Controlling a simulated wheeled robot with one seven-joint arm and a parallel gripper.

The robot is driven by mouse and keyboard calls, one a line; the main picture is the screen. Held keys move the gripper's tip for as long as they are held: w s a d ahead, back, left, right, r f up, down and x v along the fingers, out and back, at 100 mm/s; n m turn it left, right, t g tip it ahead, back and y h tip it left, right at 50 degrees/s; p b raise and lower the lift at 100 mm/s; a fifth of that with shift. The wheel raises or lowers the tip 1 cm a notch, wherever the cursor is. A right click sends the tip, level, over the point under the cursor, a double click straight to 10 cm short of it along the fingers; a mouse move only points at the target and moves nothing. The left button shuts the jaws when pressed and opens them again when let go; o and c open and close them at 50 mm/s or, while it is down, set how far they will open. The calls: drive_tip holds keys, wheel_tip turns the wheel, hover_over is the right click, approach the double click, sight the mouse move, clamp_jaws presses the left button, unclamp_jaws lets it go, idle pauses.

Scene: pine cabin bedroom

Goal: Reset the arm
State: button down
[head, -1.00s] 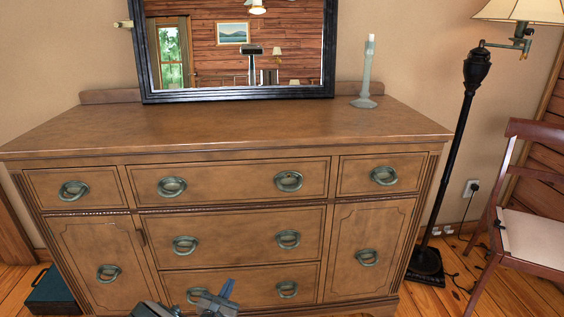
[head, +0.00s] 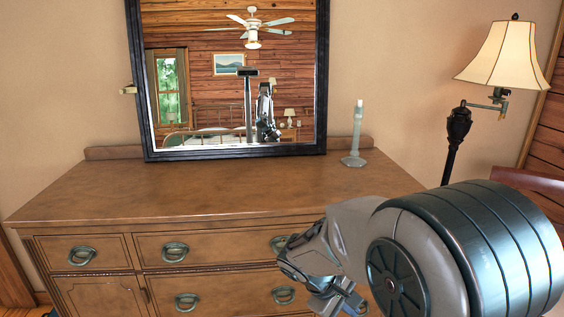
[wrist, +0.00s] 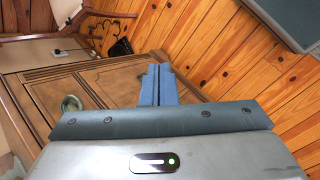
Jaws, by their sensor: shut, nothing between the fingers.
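My gripper shows in the wrist view with its two blue fingers (wrist: 159,84) together and nothing between them. The fingers point toward the wooden floor and the side of the dresser. In the head view my arm reaches in from the lower right, in front of the right part of the brown dresser (head: 110,200). It hides the dresser's right-hand drawers and doors. The fingertips cannot be made out clearly in the head view.
A black-framed mirror (head: 137,75) and a pale candlestick (head: 355,135) stand on the dresser top, which is otherwise clear. A floor lamp (head: 500,55) stands at right. The wrist view shows bare floor (wrist: 225,60) and a dark teal object (wrist: 290,18).

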drive_tip(key=s+r+m+t+y+p, duration=0.1)
drive_tip(key=s+r+m+y+p, duration=0.5)
drive_tip(key=s+r, duration=0.7)
wheel_tip(320, 180, up, 3)
drive_tip(key=m+p, duration=0.2)
drive_tip(key=shift+s+r+m+y+p, duration=0.2)
drive_tip(key=shift+m+y+p, duration=0.1)
drive_tip(key=shift+y, duration=0.1)
